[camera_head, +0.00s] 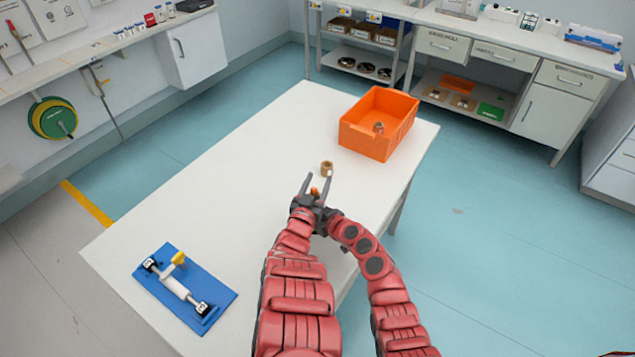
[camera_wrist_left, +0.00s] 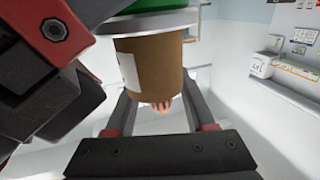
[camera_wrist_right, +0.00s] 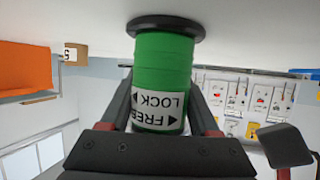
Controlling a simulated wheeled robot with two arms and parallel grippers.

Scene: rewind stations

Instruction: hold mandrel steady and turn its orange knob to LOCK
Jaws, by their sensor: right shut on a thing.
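The mandrel (camera_wrist_right: 165,68) is a green cylinder with a black flange and a FREE/LOCK label, which reads upside down in the right wrist view. My right gripper (camera_wrist_right: 158,105) is shut on it near the label; in the head view this gripper is mostly hidden. The orange knob (camera_head: 314,190) shows small between the spread fingers of my left gripper (camera_head: 316,182). The knob also shows in the left wrist view (camera_wrist_left: 161,105), narrower than the finger gap, so the left gripper is open around it. Which word the knob points to cannot be read.
A brown core (camera_head: 327,168) is just beyond my left fingertips. An orange bin (camera_head: 352,137) stands at the table's far right. A blue plate (camera_head: 172,252) carries a white roller with a yellow knob. The left middle of the white table (camera_head: 190,205) is clear.

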